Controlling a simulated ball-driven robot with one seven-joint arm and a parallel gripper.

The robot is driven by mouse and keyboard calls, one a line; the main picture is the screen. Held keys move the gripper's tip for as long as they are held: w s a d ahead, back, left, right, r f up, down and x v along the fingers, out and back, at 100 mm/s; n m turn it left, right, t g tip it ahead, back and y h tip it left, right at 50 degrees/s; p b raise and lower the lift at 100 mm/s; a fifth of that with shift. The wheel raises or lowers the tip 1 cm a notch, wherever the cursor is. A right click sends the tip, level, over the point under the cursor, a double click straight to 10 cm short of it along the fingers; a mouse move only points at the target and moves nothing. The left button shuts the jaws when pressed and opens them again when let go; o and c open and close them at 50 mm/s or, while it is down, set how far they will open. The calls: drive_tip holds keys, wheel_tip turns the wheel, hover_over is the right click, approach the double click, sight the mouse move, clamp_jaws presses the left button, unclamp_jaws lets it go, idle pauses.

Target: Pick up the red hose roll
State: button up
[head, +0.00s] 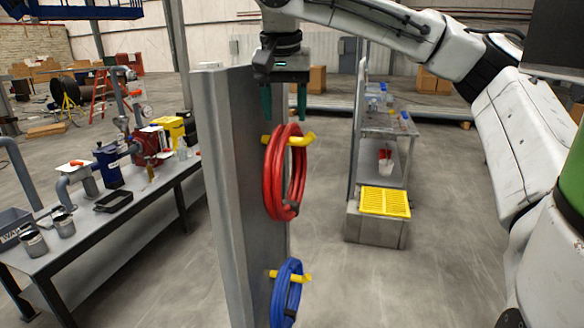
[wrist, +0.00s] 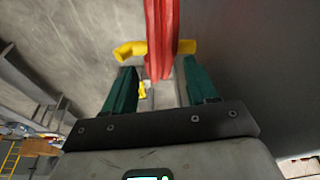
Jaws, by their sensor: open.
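The red hose roll (head: 274,178) hangs on a yellow hook (head: 306,140) on a grey upright panel in the head view. In the wrist view the red hose roll (wrist: 162,38) is a vertical red band at the top centre, in front of the yellow hook (wrist: 130,50). My gripper (head: 285,118) points down above the roll, its green fingers apart. In the wrist view my gripper (wrist: 155,80) is open, and the red band lines up with the gap between its fingers. I cannot tell how far apart they are. Nothing is held.
A blue hose roll (head: 285,295) hangs on a lower yellow hook on the same grey panel (head: 222,190). A workbench (head: 120,225) with pipes and tools stands left. A metal shelf with a yellow crate (head: 385,202) stands right. The floor between panel and shelf is clear.

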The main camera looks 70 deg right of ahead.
drive_tip(key=shift+x, duration=1.4)
drive_tip(key=shift+c, duration=0.3)
clamp_jaws()
drive_tip(key=shift+r, duration=0.1)
